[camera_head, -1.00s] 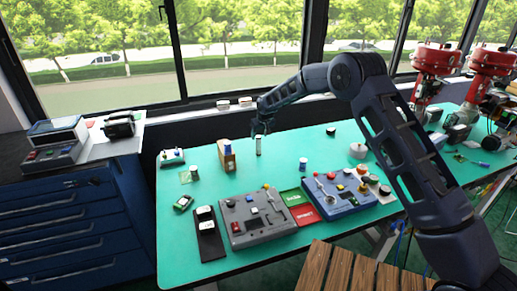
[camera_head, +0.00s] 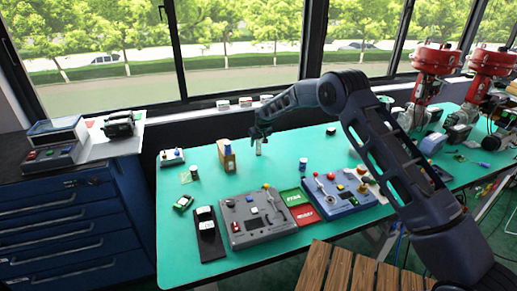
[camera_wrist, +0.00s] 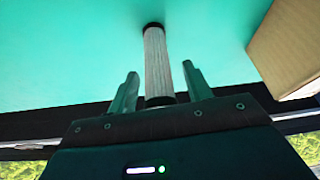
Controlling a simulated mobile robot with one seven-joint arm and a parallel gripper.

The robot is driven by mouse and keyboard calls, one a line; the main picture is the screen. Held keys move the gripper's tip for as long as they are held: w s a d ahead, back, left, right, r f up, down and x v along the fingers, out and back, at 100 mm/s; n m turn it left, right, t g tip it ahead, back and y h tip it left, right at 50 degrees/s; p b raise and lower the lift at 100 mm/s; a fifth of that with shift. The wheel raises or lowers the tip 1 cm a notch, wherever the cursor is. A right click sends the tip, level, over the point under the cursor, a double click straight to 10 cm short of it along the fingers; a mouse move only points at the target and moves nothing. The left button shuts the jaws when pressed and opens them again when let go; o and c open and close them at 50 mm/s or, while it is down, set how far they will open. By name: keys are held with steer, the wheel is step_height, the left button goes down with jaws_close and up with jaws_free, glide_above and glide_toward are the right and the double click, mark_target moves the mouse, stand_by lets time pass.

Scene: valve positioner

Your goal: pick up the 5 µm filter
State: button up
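A slim pale pleated cylinder with black end caps, which looks like the filter (camera_head: 259,149), stands upright at the back of the green table. No size marking can be read on it. In the wrist view the filter (camera_wrist: 156,62) lies between my fingers, with its near end close to the palm. My gripper (camera_head: 259,136) is over its top in the head view. In the wrist view my gripper (camera_wrist: 163,88) is open, with a gap between each finger and the filter.
A tan box (camera_head: 228,157) stands close left of the filter; a tan block (camera_wrist: 288,48) fills the wrist view's upper right. A small blue-and-white cylinder (camera_head: 303,164) stands to the right. Grey (camera_head: 256,217) and blue (camera_head: 338,195) control panels lie nearer the front. The table around the filter's right is clear.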

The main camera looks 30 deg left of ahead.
steer(key=c, duration=0.9)
